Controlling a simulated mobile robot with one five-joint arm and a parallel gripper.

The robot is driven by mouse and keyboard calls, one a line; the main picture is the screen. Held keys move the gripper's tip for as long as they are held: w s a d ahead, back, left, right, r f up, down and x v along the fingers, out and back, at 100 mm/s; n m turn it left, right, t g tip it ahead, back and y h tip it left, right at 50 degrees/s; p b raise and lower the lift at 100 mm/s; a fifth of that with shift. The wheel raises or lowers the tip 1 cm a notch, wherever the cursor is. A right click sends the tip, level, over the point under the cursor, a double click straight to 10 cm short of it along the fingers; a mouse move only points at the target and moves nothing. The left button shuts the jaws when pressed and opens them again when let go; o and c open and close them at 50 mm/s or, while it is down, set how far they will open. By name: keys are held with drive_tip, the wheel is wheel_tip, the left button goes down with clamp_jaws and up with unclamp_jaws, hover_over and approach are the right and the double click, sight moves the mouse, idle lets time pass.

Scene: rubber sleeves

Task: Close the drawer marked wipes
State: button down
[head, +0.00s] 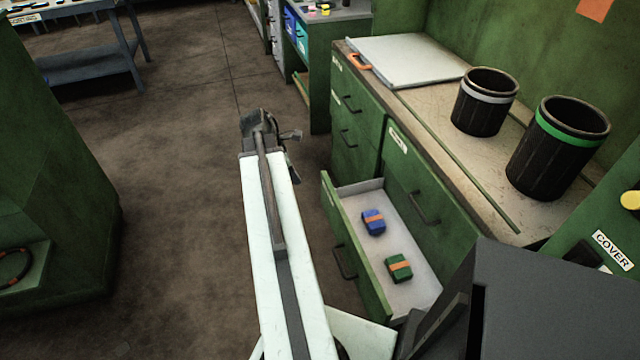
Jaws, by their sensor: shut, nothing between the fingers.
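An open drawer (356,252) sticks out low from the green cabinet, with a green front and a pale inside. It holds a blue pack with an orange band (373,222) and a green pack with an orange band (399,268). A label shows on its front, but I cannot read it from here. The other drawers of this cabinet look shut; their labels are too small to read. My gripper (268,125) is shut and empty, at the end of my outstretched arm. It is over the floor, left of and beyond the open drawer, apart from it.
Two black bins (484,101) (558,148) and a white board (406,60) are on the cabinet top. A panel marked COVER (612,250) is at the right. A green cabinet (50,170) stands at the left. Brown floor (180,200) between them is clear.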

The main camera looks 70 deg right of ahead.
drive_tip(key=s+d+f+b, duration=0.5)
drive_tip(key=s+f+b, duration=0.1)
drive_tip(key=f+b, duration=0.3)
drive_tip(key=shift+f, duration=0.15)
